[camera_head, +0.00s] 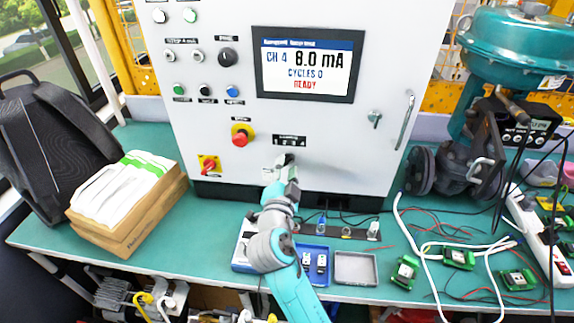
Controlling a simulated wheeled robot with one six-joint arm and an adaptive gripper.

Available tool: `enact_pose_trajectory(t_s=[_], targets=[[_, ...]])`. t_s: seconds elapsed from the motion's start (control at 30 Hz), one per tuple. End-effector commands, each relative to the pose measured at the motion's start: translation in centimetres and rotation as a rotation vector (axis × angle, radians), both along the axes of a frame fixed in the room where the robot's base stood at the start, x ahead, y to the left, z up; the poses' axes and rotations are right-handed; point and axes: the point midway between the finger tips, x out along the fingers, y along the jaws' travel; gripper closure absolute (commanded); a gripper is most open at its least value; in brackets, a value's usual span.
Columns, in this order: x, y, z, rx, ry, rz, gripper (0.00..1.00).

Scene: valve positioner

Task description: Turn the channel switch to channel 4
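The channel switch looks to be just below a small label with number marks on the lower middle of the white cabinet (380,150). My gripper covers that spot, so the knob's pointer is hidden. The display (307,64) reads "CH 4", "8.0 mA", "CYCLES 0" and "READY". My gripper (286,160) is up against or very near the cabinet front below the label. Its fingers are small and partly hidden by my arm, so I cannot tell if they are shut on the knob.
A red emergency button (240,139) and a red-yellow switch (208,164) sit left of my gripper. A cardboard box (130,215) and black backpack (55,150) stand left. Blue and grey trays (355,268), cables and green boards (458,257) lie right of my arm.

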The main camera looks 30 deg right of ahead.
Motion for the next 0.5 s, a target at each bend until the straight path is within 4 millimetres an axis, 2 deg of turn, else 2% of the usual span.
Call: enact_pose_trajectory(t_s=[0.3,0.5], targets=[[-5.1,3.8,-0.1,0.000,0.003,0.004,0.64],[-7.4,5.4,-0.1,-0.001,0.002,0.001,0.64]])
